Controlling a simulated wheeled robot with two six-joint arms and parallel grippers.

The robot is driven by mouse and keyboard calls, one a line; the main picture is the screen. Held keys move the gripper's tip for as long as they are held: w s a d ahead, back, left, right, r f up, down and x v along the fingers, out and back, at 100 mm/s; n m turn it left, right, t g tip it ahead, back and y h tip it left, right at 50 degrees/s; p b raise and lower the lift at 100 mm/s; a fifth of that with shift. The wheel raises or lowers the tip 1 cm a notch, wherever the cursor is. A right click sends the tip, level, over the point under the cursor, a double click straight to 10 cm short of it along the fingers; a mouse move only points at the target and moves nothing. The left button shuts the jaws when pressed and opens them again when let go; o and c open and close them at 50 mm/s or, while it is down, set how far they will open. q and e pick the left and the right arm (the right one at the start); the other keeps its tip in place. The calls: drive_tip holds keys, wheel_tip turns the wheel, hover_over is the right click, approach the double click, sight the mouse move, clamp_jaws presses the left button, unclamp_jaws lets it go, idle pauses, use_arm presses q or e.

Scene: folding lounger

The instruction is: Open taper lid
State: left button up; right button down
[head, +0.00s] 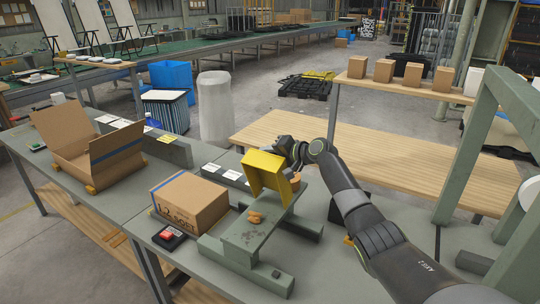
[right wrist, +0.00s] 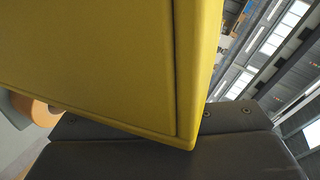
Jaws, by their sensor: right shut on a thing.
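The yellow taper lid (head: 266,172) is tilted up on a green-grey metal stand (head: 252,236) at the front middle of the table. My right gripper (head: 286,150) is at the lid's upper right edge in the head view, its fingers partly hidden behind the lid. It is shut on the lid. In the right wrist view the yellow lid (right wrist: 90,60) fills the upper left, against dark gripper surfaces along the bottom. A small orange part (head: 255,217) sits on the stand just below the lid. My left gripper is not in view.
A closed carton (head: 190,203) lies left of the stand, beside a small black device with a red face (head: 170,236). An open carton (head: 90,148) stands further left. A green frame (head: 515,190) rises at the right. Grey table is bare in front of the stand.

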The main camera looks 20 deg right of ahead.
drive_tip(key=c, duration=1.1)
unclamp_jaws()
drive_tip(key=b+v, duration=0.2)
drive_tip(key=v, duration=1)
drive_tip(key=shift+d, duration=0.1)
